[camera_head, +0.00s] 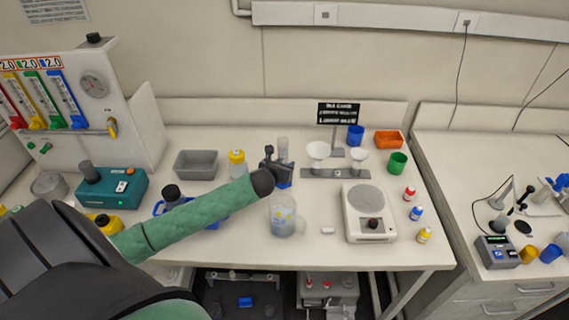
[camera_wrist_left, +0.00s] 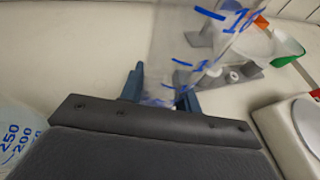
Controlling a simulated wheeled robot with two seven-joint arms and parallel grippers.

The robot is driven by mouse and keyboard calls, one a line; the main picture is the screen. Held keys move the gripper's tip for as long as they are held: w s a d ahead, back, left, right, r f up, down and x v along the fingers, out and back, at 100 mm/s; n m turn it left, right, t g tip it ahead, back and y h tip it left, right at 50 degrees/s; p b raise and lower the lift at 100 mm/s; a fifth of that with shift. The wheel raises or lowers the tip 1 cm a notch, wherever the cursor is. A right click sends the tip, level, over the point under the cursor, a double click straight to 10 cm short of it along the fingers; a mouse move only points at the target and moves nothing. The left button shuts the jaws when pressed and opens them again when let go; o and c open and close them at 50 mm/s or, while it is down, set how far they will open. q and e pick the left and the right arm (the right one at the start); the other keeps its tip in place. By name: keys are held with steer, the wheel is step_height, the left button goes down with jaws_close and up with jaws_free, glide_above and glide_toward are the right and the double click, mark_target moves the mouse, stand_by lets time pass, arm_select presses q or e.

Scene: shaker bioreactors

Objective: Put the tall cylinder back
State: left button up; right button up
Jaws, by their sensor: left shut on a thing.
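The tall cylinder (camera_head: 282,145) is clear, and its upper part shows just behind my left gripper (camera_head: 278,172) in the head view. In the left wrist view the cylinder (camera_wrist_left: 185,45) rises between the blue fingers of the gripper (camera_wrist_left: 160,97), with blue graduation marks on its wall. My left gripper is shut on it, above the middle of the bench. The gripper hides part of the cylinder, and I cannot tell whether its foot touches the bench. My right gripper is not in view.
A clear vessel (camera_head: 283,222) with blue marks stands just in front. A white balance (camera_head: 370,212) is on the right, a funnel stand (camera_head: 337,173) behind it. A yellow-capped bottle (camera_head: 237,165) and grey tray (camera_head: 196,164) stand left. Small capped bottles line the right edge.

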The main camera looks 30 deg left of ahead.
arm_select(q)
steer(key=o, duration=1.1)
steer(key=shift+f, duration=0.1)
steer(key=shift+c, duration=0.2)
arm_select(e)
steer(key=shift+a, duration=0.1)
arm_select(q)
steer(key=shift+s, duration=0.2)
steer(key=shift+b+v, duration=0.65)
steer(key=shift+v, duration=0.4)
steer(key=b+v, duration=0.3)
steer(key=v, duration=0.6)
steer(key=shift+s+r, duration=0.25)
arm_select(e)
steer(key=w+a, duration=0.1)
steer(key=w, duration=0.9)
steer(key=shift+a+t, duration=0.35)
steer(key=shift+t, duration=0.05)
arm_select(q)
steer(key=shift+d, duration=0.1)
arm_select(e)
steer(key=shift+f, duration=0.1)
